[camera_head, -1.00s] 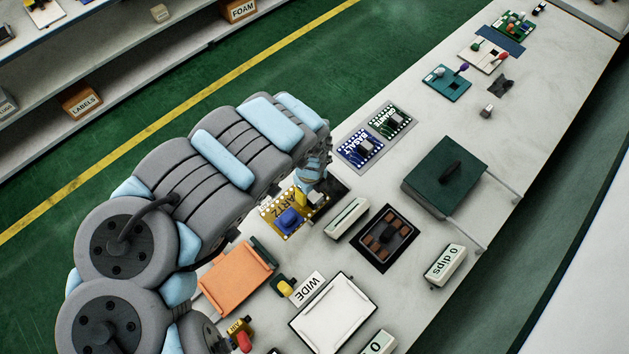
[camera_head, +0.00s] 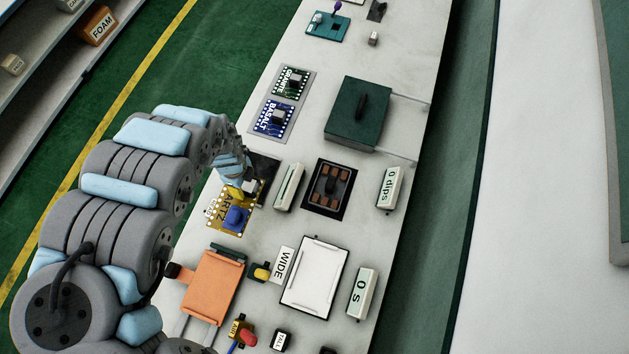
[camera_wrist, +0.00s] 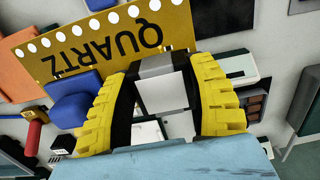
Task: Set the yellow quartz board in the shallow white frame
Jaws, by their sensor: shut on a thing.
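The yellow quartz board (camera_head: 222,214) has white pads along its edge, a blue block and a pale grey block. My gripper (camera_head: 243,188) is at its upper right end. In the wrist view, the yellow fingers of my gripper (camera_wrist: 163,75) are shut on the pale block of the quartz board (camera_wrist: 110,45), whose lettering is upside down. Whether the board touches the bench is unclear. The shallow white frame (camera_head: 314,278) lies empty on the bench, below and right of the board, beside a "WIDE" label (camera_head: 283,265).
An orange frame (camera_head: 213,287) lies below the board. A pale narrow block (camera_head: 289,186) and a dark tray of brown pieces (camera_head: 330,190) stand right of it. A green lidded box (camera_head: 357,113) and the granite (camera_head: 291,83) and basalt (camera_head: 273,119) boards are farther up.

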